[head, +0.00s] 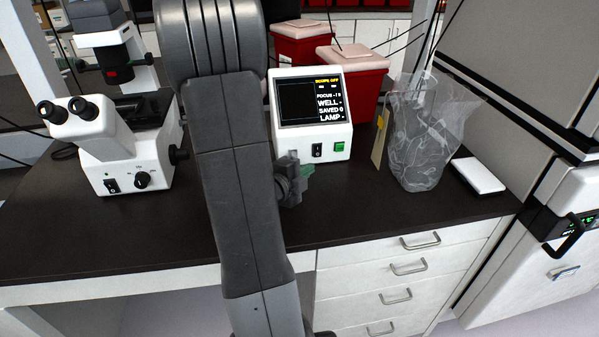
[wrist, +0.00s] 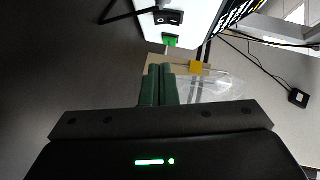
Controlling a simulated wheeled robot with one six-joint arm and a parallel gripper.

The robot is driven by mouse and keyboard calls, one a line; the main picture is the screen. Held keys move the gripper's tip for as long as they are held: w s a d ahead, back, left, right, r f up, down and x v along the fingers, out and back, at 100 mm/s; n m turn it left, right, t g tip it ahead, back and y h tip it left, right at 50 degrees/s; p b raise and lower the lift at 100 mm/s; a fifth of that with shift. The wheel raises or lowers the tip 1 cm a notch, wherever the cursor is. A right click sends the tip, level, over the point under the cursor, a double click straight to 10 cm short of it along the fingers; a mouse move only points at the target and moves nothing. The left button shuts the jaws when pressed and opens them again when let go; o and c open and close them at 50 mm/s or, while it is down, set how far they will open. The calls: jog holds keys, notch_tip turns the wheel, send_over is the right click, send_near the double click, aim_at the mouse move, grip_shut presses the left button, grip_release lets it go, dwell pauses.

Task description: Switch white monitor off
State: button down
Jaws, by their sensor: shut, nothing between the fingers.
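The white monitor (head: 311,118) stands on the dark bench in the head view, right of my arm. Its dark screen shows text that reads "SCOPE OFF" at the top, with "FOCUS", "WELL", "SAVED" and "LAMP" below. A black rocker switch (head: 317,150) and a green button (head: 339,147) are on its lower front. In the wrist view the rocker switch (wrist: 168,17) and green button (wrist: 170,40) show at the top. My gripper (wrist: 159,68) is shut and empty, with its green fingertips below the button in that view, apart from it. In the head view my gripper (head: 308,169) is in front of the monitor.
A white microscope (head: 125,150) stands left of my arm. Red bins (head: 352,85) are behind the monitor. A clear plastic bag (head: 418,140) and a white flat box (head: 478,175) are to the right. The bench front (head: 400,222) is clear.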

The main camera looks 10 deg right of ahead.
aim_at(320, 155)
jog(key=p+x, duration=0.1)
jog(key=x, duration=0.4)
jog(key=shift+w+d, duration=0.2)
jog(key=shift+w+a+f+p, duration=0.1)
jog(key=shift+w+f+p, duration=0.1)
jog(key=shift+w, duration=0.25)
jog(key=shift+w+a+f+p, duration=0.1)
jog(key=shift+w+p, duration=0.05)
jog(key=shift+w, duration=0.35)
jog(key=shift+w+f, duration=0.25)
jog(key=shift+w, duration=0.55)
jog(key=shift+w+f+b, duration=0.1)
jog(key=shift+f+b, duration=0.3)
jog(key=shift+b, duration=0.45)
jog(key=shift+r, duration=0.3)
